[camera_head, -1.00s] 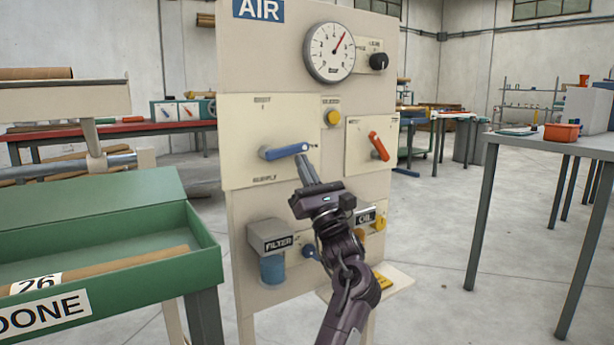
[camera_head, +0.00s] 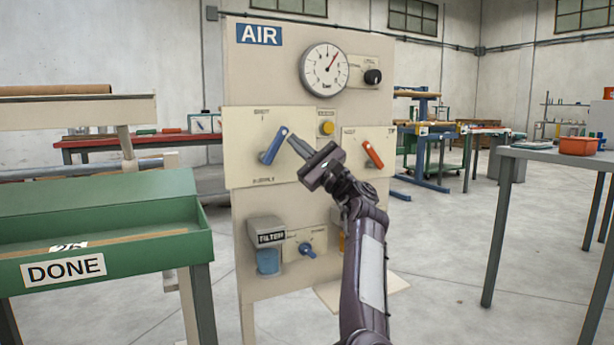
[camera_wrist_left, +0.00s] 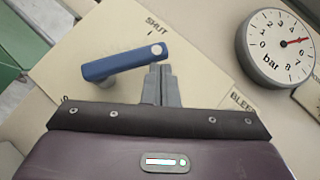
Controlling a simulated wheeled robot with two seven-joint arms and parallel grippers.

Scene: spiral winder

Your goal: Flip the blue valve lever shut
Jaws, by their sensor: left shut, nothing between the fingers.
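The blue valve lever (camera_head: 273,145) is on a cream plate (camera_head: 240,150) of the AIR panel. It slants steeply up and to the right from its pivot, its free end near the plate's upper middle. My left gripper (camera_head: 292,141) is shut and empty, its fingertips just right of the lever's upper part. My right gripper is out of view.
A red lever (camera_head: 373,153) and a yellow button (camera_head: 327,128) are right of the blue one. A pressure gauge (camera_head: 324,70) is above. A filter (camera_head: 267,236) and small blue knob (camera_head: 307,250) are below. A green DONE bin (camera_head: 120,240) stands at left.

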